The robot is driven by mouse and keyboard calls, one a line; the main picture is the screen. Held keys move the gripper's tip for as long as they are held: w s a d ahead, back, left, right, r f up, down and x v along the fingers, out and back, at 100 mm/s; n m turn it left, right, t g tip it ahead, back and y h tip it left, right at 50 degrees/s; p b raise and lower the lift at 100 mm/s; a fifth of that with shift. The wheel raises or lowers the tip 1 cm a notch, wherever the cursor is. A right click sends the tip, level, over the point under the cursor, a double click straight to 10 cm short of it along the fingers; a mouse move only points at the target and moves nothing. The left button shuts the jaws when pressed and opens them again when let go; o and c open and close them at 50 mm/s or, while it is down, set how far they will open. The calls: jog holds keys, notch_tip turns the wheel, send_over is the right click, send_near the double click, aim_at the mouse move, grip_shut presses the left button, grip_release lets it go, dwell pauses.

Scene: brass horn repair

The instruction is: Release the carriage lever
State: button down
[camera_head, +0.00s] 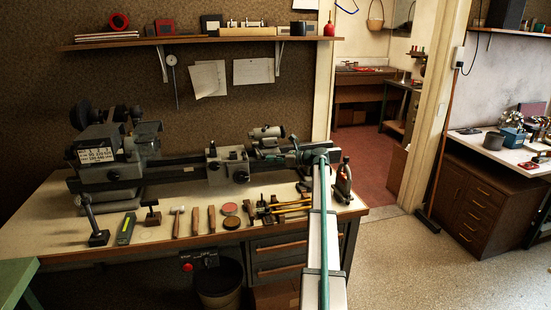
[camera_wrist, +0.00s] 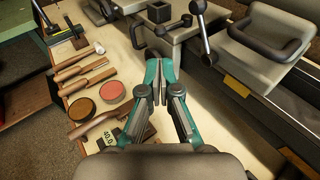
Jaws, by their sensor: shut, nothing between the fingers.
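The lathe carriage (camera_head: 228,167) sits mid-bed on the lathe on the bench in the head view. In the wrist view its grey body (camera_wrist: 160,37) is at the top, with a black square tool post on it. The tips overlap the carriage's near edge in the picture, left of and below the lever; contact cannot be told.
Hammer, wooden-handled tools and two round tins (camera_wrist: 112,91) lie on the bench's front strip (camera_wrist: 92,24). A tag reading 40.0 lies near the gripper. The bed rails (camera_wrist: 278,100) run at right. A black-handled grey block (camera_wrist: 264,45) stands right of the lever.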

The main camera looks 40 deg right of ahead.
aim_at(247, 159)
jog(key=shift+p+x, duration=1.6)
jog(key=shift+x, duration=3.35)
